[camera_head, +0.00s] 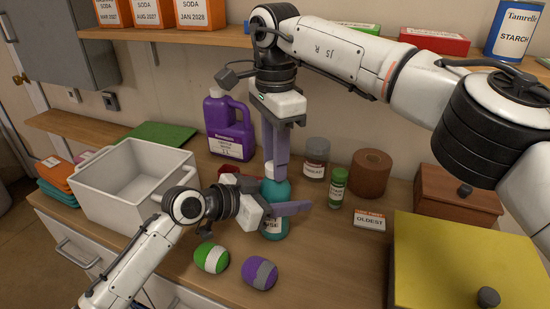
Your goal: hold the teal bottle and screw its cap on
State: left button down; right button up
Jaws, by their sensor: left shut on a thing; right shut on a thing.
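The teal bottle (275,189) stands upright on the wooden counter, with a partly hidden white label low on its side. My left gripper (290,210) comes in from the left and is shut on the bottle's body, its fingers across the front. My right gripper (271,163) points straight down from above, shut on the white cap (270,170) at the bottle's top. The fingers hide much of the cap. I cannot tell how far the cap sits on the neck.
A green-capped bottle (338,187), a grey-lidded jar (316,159) and a brown roll (369,173) stand right.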

jog(key=m, duration=0.6)
jog(key=shift+m, duration=0.4)
jog(key=m, duration=1.2)
jog(key=shift+m, duration=0.3)
jog(key=m, duration=0.4)
jog(key=o, duration=1.2)
jog(key=shift+o, duration=0.2)
jog(key=shift+r, duration=3.7)
